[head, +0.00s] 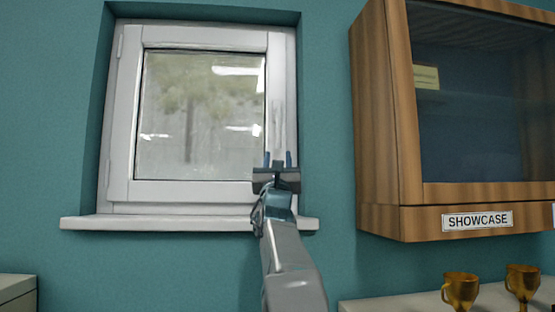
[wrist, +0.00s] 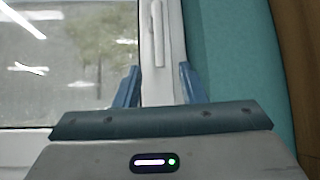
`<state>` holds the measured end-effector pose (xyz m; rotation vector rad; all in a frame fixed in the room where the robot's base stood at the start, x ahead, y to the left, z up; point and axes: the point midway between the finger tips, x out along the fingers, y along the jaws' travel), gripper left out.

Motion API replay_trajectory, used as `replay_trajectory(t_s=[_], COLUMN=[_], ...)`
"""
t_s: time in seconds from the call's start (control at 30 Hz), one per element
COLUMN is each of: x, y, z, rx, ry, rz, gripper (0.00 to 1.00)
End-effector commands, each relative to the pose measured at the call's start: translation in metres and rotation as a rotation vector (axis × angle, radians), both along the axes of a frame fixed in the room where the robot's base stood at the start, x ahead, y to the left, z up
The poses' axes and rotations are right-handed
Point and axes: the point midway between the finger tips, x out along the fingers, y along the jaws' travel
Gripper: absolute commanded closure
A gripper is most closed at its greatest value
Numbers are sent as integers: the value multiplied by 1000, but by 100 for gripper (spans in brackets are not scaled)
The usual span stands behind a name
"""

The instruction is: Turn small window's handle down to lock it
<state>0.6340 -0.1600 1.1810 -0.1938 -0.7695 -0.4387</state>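The small window (head: 201,116) has a white frame and sits in a recess in the teal wall, its sash looking closed. Its slim white handle (head: 279,112) stands vertical on the right side of the sash; my wrist view shows the handle (wrist: 158,35) at top centre. I cannot tell for sure where its pivot is. My gripper (head: 278,158) is at the lower right of the window, just below the handle in the picture. In the wrist view my gripper (wrist: 160,85) has its two blue fingers apart with nothing between them, roughly in line with the handle.
A wooden showcase cabinet (head: 383,130) with a glass front hangs to the right of the window. The white sill (head: 150,223) juts out below the window. Gold trophies (head: 461,290) stand on a pale surface at lower right. A counter corner (head: 16,290) shows at lower left.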

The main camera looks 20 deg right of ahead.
Motion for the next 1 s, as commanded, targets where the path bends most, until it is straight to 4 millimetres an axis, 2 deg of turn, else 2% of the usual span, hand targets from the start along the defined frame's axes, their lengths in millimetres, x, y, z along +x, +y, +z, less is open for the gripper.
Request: replay_trajectory(t_s=[0.3, 0.77, 0.87, 1.0], x=[-3, -3, -5, -16], y=[8, 7, 3, -17], z=[-11, -11, -7, 5], rx=[0, 0, 26, 179], ry=[1, 1, -3, -29], rz=[4, 4, 8, 43], gripper=[63, 63, 63, 63])
